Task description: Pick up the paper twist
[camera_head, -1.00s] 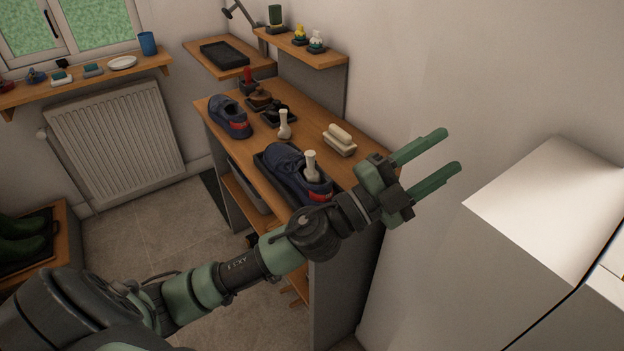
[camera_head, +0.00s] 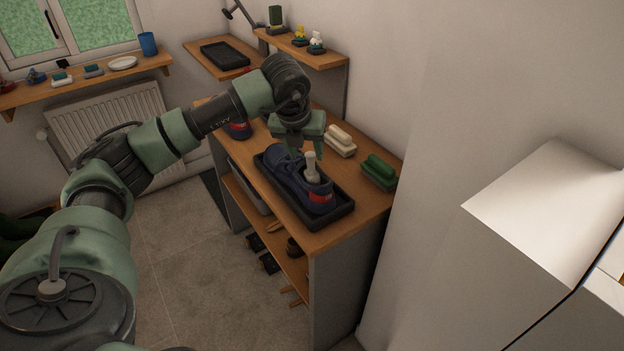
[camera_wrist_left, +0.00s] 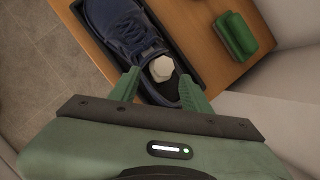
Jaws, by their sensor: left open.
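The paper twist, a cream-white upright piece (camera_head: 311,166), stands in the opening of a dark blue shoe (camera_head: 288,172) that has a red patch at its heel. The shoe lies in a black tray (camera_head: 330,213) on the wooden bench. My left gripper (camera_head: 302,150) points down over the shoe, just behind the paper twist in the head view. In the left wrist view, the pale faceted top of the twist (camera_wrist_left: 162,68) shows between the open fingers (camera_wrist_left: 158,78), above the shoe (camera_wrist_left: 120,30). I cannot tell the height gap. My right gripper is not in view.
A white brush-like block (camera_head: 340,141) and a green one (camera_head: 379,172) sit on the bench right of the shoe. Another blue shoe (camera_head: 238,131) is partly hidden behind my arm. A wall shelf (camera_head: 330,62) with small items hangs above. The bench's front right corner is clear.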

